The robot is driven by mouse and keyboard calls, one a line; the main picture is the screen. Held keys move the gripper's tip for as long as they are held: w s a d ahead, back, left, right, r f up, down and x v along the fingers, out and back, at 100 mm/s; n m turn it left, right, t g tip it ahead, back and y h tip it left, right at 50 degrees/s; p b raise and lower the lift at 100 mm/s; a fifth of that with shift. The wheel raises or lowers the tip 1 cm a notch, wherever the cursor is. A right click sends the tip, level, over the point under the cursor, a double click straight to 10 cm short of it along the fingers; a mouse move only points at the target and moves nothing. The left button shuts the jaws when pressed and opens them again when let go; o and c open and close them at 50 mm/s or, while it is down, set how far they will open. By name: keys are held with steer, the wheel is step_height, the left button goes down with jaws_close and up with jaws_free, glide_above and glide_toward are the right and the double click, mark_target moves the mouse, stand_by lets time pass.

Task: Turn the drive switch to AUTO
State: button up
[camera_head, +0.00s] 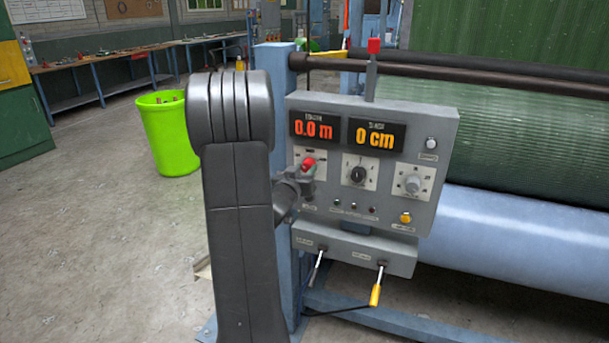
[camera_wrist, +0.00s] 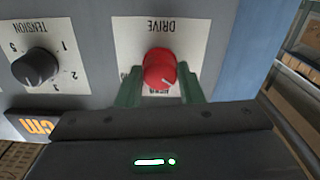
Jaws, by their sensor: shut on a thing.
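The drive switch is a red knob (camera_head: 309,162) at the left of the grey control panel (camera_head: 440,120). The wrist view shows the panel upside down, with the red knob (camera_wrist: 158,66) on a white plate (camera_wrist: 190,32) marked DRIVE. My gripper (camera_head: 307,174) is at the knob; its green fingers (camera_wrist: 160,76) stand on both sides of it, shut on it. A white mark shows on the knob, toward the lower right in the wrist view. The position labels are partly hidden by the knob and fingers, and I cannot read AUTO.
Right of the switch are a black tension knob (camera_head: 358,174), a grey knob (camera_head: 413,184) and a yellow button (camera_head: 405,218). Displays above read 0.0 m and 0 cm. Two levers hang below, one yellow-handled (camera_head: 376,290). Rollers stand at right; a green bin (camera_head: 168,140) stands at left.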

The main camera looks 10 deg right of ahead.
steer(key=m+b, duration=0.5)
steer(key=shift+f, duration=0.25)
steer(key=m+b, duration=0.5)
steer(key=m, duration=0.1)
steer(key=shift+m, duration=0.3)
steer(key=m+b, duration=0.4)
steer(key=m, duration=0.2)
steer(key=shift+r+b, duration=0.1)
steer(key=shift+b, duration=0.2)
steer(key=m+b, duration=0.2)
steer(key=m, duration=0.3)
steer(key=shift+r, duration=0.1)
steer(key=shift+b, duration=0.3)
steer(key=o, duration=1)
steer(key=shift+r, duration=0.1)
steer(key=shift+c, duration=0.2)
